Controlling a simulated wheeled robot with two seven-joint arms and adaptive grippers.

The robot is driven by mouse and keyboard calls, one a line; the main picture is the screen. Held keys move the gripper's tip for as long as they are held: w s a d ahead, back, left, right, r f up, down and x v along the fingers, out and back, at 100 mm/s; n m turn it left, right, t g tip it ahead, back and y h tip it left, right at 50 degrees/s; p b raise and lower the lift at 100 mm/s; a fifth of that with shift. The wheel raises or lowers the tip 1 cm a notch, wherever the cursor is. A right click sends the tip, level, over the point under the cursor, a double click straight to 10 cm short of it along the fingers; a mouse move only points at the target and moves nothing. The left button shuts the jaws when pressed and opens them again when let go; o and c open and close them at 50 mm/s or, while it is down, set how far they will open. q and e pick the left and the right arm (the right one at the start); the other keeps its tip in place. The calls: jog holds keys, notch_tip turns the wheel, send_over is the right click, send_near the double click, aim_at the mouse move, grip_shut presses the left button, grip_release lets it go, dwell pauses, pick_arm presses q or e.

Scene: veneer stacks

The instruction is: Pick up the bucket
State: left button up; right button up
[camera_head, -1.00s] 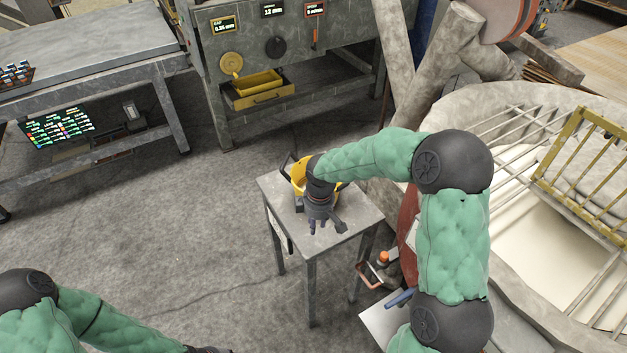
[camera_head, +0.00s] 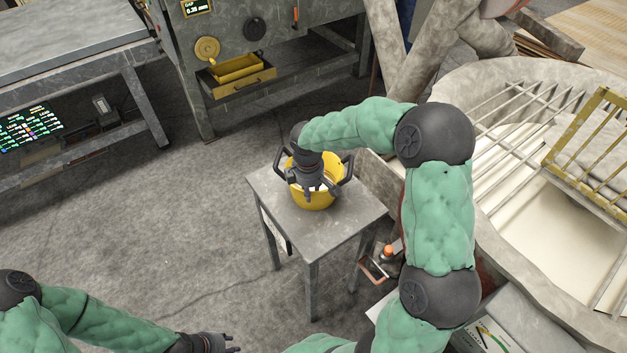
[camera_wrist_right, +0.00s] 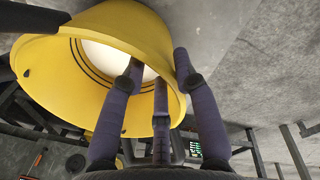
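The yellow bucket (camera_head: 312,199) stands upright on a small grey table (camera_head: 345,228), with a dark handle at each side. In the right wrist view the bucket (camera_wrist_right: 45,85) shows its wide rim and pale inside. My right gripper (camera_head: 320,188) is at the bucket's mouth and hides part of it. In the wrist view its fingers (camera_wrist_right: 158,62) are spread, two in front of the opening and one across the right rim; contact with the bucket cannot be told. My left gripper (camera_head: 232,342) is at the bottom edge, far from the bucket, too small to judge.
A large round vat (camera_head: 456,92) with bars and a yellow grate (camera_head: 598,135) lies right of the table. A grey machine with a yellow tray (camera_head: 238,68) stands behind. A bench (camera_head: 65,45) is at the back left. The floor left of the table is clear.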

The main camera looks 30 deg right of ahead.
aim_at(311, 208)
notch_tip(311, 208, down, 6)
jog(key=b, duration=0.2)
jog(key=shift+d+r+b, duration=0.1)
jog(key=shift+b, duration=0.25)
jog(key=shift+r, duration=0.1)
grip_shut()
